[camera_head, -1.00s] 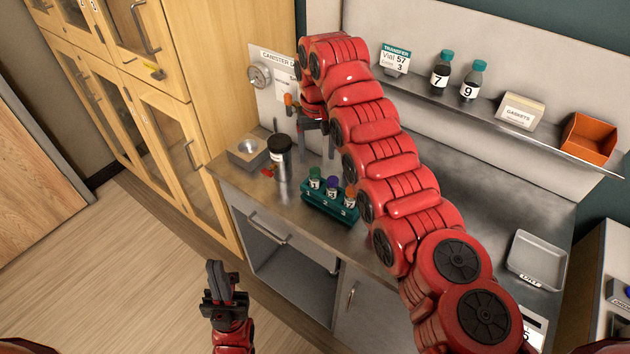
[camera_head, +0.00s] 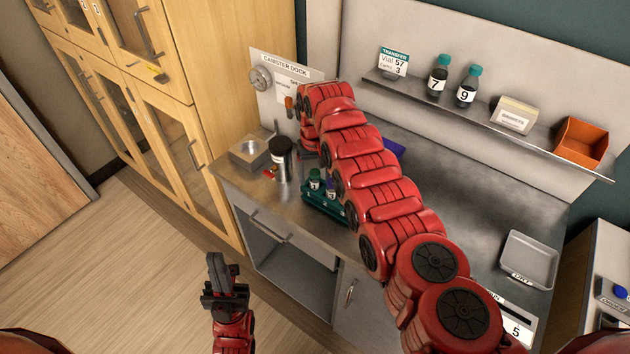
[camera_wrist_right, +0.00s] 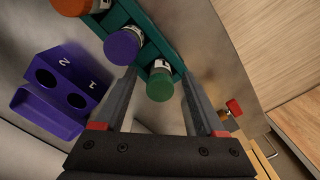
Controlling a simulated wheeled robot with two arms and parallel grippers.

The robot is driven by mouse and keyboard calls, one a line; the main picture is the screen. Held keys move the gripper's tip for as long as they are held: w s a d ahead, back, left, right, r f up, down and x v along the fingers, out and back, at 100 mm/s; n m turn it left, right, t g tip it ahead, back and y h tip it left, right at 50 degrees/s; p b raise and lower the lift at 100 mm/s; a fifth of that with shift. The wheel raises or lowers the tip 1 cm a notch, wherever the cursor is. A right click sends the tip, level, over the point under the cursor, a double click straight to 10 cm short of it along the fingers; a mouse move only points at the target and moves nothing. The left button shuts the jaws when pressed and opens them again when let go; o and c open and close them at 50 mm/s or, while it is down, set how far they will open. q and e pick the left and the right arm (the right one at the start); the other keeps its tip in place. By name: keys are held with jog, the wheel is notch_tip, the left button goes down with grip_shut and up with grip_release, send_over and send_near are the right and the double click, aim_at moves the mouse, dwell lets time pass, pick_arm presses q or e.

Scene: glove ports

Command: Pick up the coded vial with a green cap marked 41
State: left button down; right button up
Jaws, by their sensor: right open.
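A teal rack (camera_head: 318,207) stands near the front edge of the steel counter. A green-capped vial (camera_head: 315,180) sits upright in its left end. A purple-capped vial (camera_head: 331,188) sits beside it. The right wrist view shows the green-capped vial (camera_wrist_right: 159,86), the purple-capped vial (camera_wrist_right: 122,46) and an orange-capped vial (camera_wrist_right: 78,6) in a row. My right gripper (camera_wrist_right: 158,82) is open above the rack, its fingers on either side of the green cap in the picture; contact is not visible. No code is readable. My left gripper (camera_head: 217,272) hangs away from the counter; its jaw gap is unclear.
A purple two-hole block (camera_wrist_right: 62,88) lies beside the rack. A black-lidded canister (camera_head: 281,160) and a metal dock block (camera_head: 249,153) stand left of the rack. The shelf (camera_head: 480,125) holds bottles 7 and 9, a gaskets box and an orange bin (camera_head: 582,142). A grey tray (camera_head: 529,260) lies right.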

jog(key=shift+c, duration=0.4)
grip_shut()
jog(key=shift+r, duration=0.15)
